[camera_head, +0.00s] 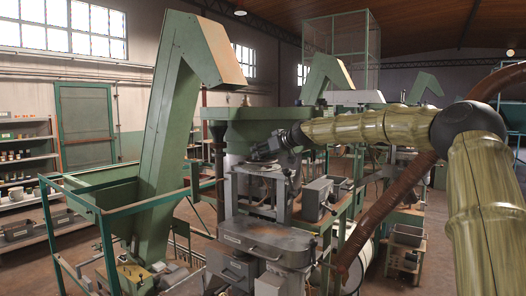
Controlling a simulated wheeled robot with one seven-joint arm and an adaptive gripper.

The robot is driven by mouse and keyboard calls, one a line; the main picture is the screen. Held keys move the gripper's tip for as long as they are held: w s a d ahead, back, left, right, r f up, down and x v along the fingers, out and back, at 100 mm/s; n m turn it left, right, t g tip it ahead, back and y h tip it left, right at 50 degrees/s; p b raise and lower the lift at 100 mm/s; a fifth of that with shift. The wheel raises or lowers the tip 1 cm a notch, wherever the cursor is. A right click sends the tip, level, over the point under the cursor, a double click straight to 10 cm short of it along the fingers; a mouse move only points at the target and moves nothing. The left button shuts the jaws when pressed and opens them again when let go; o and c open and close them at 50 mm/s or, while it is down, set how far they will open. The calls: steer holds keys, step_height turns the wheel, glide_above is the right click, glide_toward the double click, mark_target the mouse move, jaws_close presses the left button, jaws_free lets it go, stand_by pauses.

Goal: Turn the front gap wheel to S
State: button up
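The nut machine (270,237) stands in the middle of the head view, under a green hopper (243,114). My arm reaches in from the right. My gripper (257,154) is at its end, in front of the upper part of the machine just below the hopper. The gripper is small and dark here, and I cannot tell whether its fingers are open or touch anything. I cannot make out the front gap wheel or an S mark; the gripper may hide part of that area.
A tall green elevator chute (170,140) and green railing (100,222) stand at the left. Grey boxes (316,198) sit right of the machine's upper part. A brown pipe (385,205) curves down at the right. Shelves (22,170) line the left wall.

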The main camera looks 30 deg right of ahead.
steer(key=shift+s+r, duration=0.1)
steer(key=shift+w, duration=0.25)
steer(key=shift+c, duration=0.8)
steer(key=c, duration=0.8)
steer(key=shift+a, duration=0.1)
steer(key=shift+c, duration=0.2)
